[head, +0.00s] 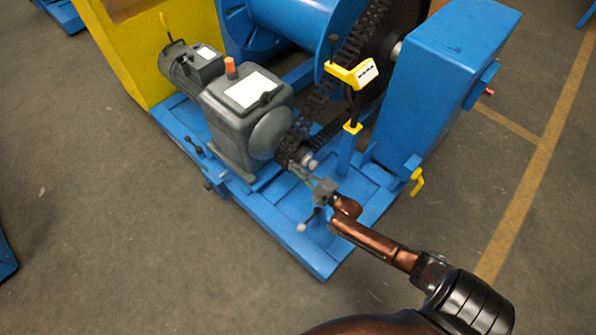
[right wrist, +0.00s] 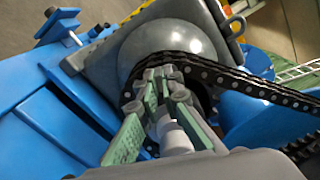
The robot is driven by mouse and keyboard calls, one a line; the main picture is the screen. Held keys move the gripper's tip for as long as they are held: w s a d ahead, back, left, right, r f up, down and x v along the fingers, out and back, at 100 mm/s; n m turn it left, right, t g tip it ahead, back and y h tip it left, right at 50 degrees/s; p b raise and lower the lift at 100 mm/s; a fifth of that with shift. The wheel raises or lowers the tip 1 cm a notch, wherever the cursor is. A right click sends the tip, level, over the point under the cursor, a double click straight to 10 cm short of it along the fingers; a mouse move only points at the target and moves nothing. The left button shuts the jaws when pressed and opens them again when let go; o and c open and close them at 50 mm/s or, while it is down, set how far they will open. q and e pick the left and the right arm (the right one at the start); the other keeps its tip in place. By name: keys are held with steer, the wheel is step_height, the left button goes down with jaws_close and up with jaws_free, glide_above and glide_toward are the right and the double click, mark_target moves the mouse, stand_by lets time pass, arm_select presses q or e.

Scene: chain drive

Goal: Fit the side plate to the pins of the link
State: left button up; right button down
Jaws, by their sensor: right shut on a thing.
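My right gripper (head: 300,172) reaches in from the lower right, with its fingers at the small sprocket end of the chain. In the right wrist view its green-padded fingers (right wrist: 160,100) point at the chain on the sprocket. They are shut on a small grey piece at the tips, which looks like the side plate; the fingers mostly hide it. The dark chain (head: 352,45) also shows in the right wrist view (right wrist: 262,88), running off to the right. The link and its pins are too small or hidden to tell, so I cannot tell whether plate and pins touch. My left gripper is out of view.
A grey gear motor (head: 240,115) stands on the blue base frame (head: 260,218), close left of my fingers. A yellow-and-black device (head: 352,78) on a blue post and a tall blue housing (head: 440,75) stand to the right. The floor at the front left is clear.

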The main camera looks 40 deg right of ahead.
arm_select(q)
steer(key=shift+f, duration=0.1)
arm_select(e)
steer(key=shift+w, duration=0.2)
steer(key=c, duration=2.6)
jaws_free()
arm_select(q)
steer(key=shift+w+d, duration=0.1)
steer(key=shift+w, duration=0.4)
arm_select(e)
steer(key=o, duration=0.6)
steer(key=shift+w, duration=0.1)
steer(key=shift+c, duration=0.2)
